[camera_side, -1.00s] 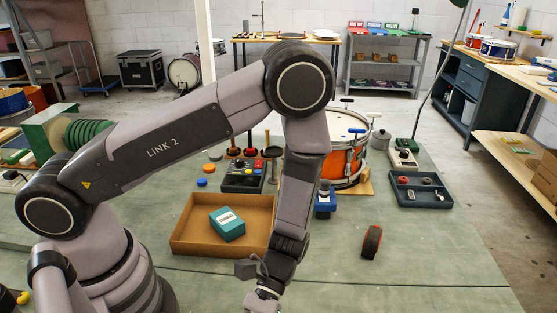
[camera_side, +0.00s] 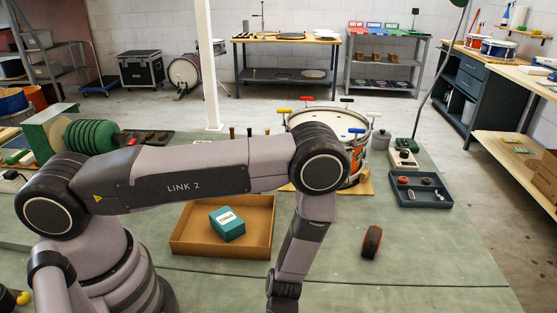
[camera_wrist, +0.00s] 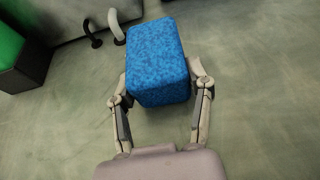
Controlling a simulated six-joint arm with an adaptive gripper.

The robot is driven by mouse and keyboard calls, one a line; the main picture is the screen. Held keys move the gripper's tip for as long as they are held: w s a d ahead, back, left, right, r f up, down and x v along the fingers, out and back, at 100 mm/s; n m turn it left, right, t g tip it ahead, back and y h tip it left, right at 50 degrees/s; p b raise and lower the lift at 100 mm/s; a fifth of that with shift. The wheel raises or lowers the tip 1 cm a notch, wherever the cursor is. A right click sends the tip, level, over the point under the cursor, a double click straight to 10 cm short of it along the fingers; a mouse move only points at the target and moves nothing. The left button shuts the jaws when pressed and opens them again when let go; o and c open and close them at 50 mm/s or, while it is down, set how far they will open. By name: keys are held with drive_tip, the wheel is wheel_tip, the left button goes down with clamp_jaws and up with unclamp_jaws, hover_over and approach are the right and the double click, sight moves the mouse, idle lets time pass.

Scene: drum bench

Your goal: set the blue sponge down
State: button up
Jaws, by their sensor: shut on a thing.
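The blue sponge (camera_wrist: 158,62) is a speckled blue block in the wrist view. My gripper (camera_wrist: 160,85) is shut on it, with one finger at its left side and one at its right side. Bare green-grey bench top shows around and beneath the sponge; I cannot tell whether it touches the surface. In the side view my forearm reaches down past the bottom edge of the picture, so the gripper and the sponge are out of that view.
An open cardboard box (camera_side: 190,251) holding a teal package (camera_side: 227,224) stands left of my forearm. The bench front is clear.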

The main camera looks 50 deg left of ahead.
drive_tip(key=shift+f, duration=0.1)
drive_tip(key=o, duration=0.8)
drive_tip(key=shift+o, duration=0.2)
